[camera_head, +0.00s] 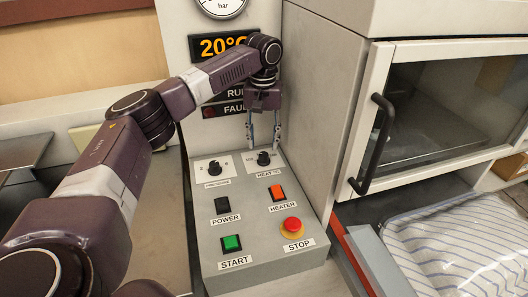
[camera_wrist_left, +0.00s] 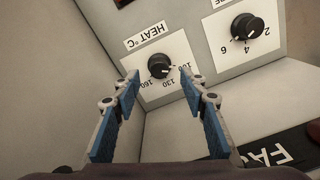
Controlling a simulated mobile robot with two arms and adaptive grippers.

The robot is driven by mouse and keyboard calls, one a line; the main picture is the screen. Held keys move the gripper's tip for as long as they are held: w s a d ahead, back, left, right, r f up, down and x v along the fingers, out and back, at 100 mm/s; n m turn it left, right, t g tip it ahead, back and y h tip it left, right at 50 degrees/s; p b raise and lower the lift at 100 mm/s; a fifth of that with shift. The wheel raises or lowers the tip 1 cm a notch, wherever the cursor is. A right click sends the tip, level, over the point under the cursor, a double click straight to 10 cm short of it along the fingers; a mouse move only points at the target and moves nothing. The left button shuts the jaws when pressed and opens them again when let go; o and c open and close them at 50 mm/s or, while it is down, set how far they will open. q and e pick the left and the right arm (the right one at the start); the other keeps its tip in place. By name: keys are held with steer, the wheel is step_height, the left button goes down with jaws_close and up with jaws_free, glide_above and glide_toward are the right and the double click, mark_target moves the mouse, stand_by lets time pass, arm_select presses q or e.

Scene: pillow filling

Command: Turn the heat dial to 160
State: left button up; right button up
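The heat dial (camera_head: 263,158) is a black round knob on a white scale plate, on the grey control panel (camera_head: 214,263). In the left wrist view the heat dial (camera_wrist_left: 158,66) shows upside down, with marks 100, 130 and 160 around it. Its small white pointer seems to lie on the 100 side; the exact setting is hard to read. My left gripper (camera_head: 263,147) points down over the dial. In the left wrist view its blue-padded fingers (camera_wrist_left: 160,76) are apart, one on each side of the dial, with no clear contact. My right gripper is not in view.
The pressure dial (camera_head: 214,167) is left of the heat dial. Below are the power switch (camera_head: 222,205), orange heater switch (camera_head: 277,192), green start button (camera_head: 231,243) and red stop button (camera_head: 291,227). A display (camera_head: 219,46) reads 20°. A handled door (camera_head: 375,145) stands right.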

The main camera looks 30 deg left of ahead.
mark_target(264, 154)
arm_select(q)
steer(key=shift+f, duration=2.15)
steer(key=shift+w, duration=0.1)
jaws_close()
